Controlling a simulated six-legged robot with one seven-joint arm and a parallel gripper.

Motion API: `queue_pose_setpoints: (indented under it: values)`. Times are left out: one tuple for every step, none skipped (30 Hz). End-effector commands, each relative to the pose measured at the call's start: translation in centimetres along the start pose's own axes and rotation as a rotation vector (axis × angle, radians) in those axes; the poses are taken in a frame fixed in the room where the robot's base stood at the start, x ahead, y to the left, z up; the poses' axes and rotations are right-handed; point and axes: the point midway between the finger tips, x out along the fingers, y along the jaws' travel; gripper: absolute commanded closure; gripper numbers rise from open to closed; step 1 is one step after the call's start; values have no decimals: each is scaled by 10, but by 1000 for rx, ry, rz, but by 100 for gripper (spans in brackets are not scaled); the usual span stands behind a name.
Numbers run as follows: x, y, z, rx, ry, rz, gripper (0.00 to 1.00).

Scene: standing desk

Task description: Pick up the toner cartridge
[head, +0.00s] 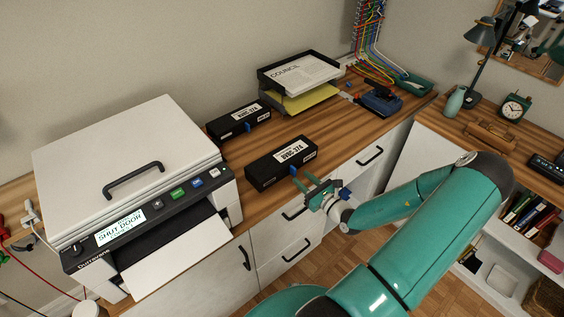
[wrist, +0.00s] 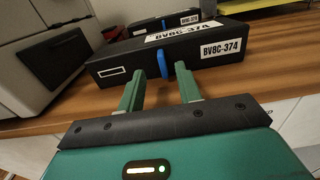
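A black box-shaped toner cartridge (head: 265,175) with white labels lies on the wooden desk top, near its front edge. A blue tab (wrist: 163,64) sticks out of the side facing my gripper. A second, similar black cartridge (head: 225,127) lies farther back by the wall; it also shows behind the first in the wrist view (wrist: 150,25). My gripper (head: 304,181) is open and empty, just in front of the nearer cartridge. In the wrist view its two green fingers (wrist: 159,71) stand to either side of the blue tab. I cannot tell whether they touch the cartridge.
A white printer (head: 130,150) stands left of the cartridges, its display reading "SHUT DOOR". A paper tray (head: 325,92) with papers, a blue device (head: 380,102) and cables stand at the back right. The wooden desk top (head: 330,130) is clear right of the nearer cartridge.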

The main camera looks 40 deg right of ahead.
Motion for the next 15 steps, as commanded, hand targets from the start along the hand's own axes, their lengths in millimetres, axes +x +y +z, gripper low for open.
queue_pose_setpoints:
  values:
    - [8, 0, 0, 1, -2, 1, 65]
    - [13, -1, 0, 0, -2, 2, 65]
    - [20, -2, 0, 0, -2, 2, 65]
    - [25, -2, 0, 1, -2, 2, 65]
    - [30, -2, 0, 1, -1, 3, 65]
    - [36, -2, 0, 1, -1, 3, 65]
    - [39, -2, 0, 1, -1, 3, 65]
    - [42, -2, 0, 1, -1, 3, 65]
    - [44, -2, 0, 0, 0, 2, 65]
    - [44, -2, 0, 0, 0, 2, 65]
    - [44, -2, 0, 0, 1, 2, 65]
    - [44, -2, 0, 0, 1, 2, 65]
    - [44, -2, 0, 0, 1, 2, 65]
    - [44, -2, 0, 0, 1, 2, 65]
    - [44, -2, 0, 0, 1, 2, 65]
